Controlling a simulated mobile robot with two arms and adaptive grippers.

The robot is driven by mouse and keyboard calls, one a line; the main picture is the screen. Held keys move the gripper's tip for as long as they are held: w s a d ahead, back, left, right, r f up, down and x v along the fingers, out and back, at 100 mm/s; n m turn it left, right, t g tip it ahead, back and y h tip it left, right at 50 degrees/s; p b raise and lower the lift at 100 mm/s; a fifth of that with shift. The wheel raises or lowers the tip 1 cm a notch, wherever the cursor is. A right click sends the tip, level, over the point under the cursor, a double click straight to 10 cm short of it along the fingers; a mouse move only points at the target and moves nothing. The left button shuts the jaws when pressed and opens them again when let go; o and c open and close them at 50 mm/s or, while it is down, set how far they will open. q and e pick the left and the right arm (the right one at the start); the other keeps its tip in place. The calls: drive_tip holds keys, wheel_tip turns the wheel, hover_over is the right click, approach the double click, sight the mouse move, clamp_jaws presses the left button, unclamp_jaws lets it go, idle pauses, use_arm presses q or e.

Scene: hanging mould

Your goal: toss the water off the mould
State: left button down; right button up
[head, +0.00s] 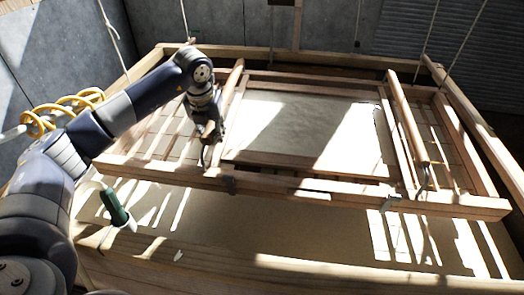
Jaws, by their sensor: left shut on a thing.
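The mould (256,166) is a wooden frame with a flat grey-beige face, lying across the middle of the view, partly in sun and partly in shadow. A round wooden handle bar (236,75) runs along its left side and a matching bar (408,115) along its right side. My left gripper (208,140) comes down over the near end of the left handle bar and is shut on it. The gripper hides that end of the bar. Whether water lies on the face is hard to tell. My right gripper is out of view.
Ropes (438,40) hang down around the frame. A larger wooden vat (400,283) surrounds and lies below the mould, its near rim at the bottom. A green-handled object (115,208) is at the left near my arm. Grey walls (215,25) stand behind.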

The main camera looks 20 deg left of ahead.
sight(211, 123)
use_arm(q)
drive_tip(key=shift+g, duration=0.8)
drive_tip(key=r+p, duration=0.5)
drive_tip(key=p, duration=0.1)
drive_tip(key=w+r+p, duration=0.1)
drive_tip(key=r+p, duration=0.2)
drive_tip(key=shift+a+r, duration=0.1)
drive_tip(key=shift+r, duration=0.25)
drive_tip(key=shift+w+a+r+p, duration=0.1)
drive_tip(key=shift+w+r+p, duration=0.15)
drive_tip(key=shift+p, duration=0.3)
drive_tip(key=shift+r, duration=0.1)
drive_tip(key=shift+s+f+b, duration=0.1)
drive_tip(key=shift+f+b, duration=0.3)
drive_tip(key=shift+b, duration=0.15)
drive_tip(key=b, duration=0.1)
drive_tip(key=s+f+t+b, duration=0.1)
drive_tip(key=f+b, duration=0.1)
drive_tip(key=b, duration=0.1)
drive_tip(key=shift+s+d+f+t, duration=0.15)
drive_tip(key=shift+d+f+t, duration=0.05)
drive_tip(key=shift+f+t, duration=0.1)
drive_tip(key=shift+r, duration=0.1)
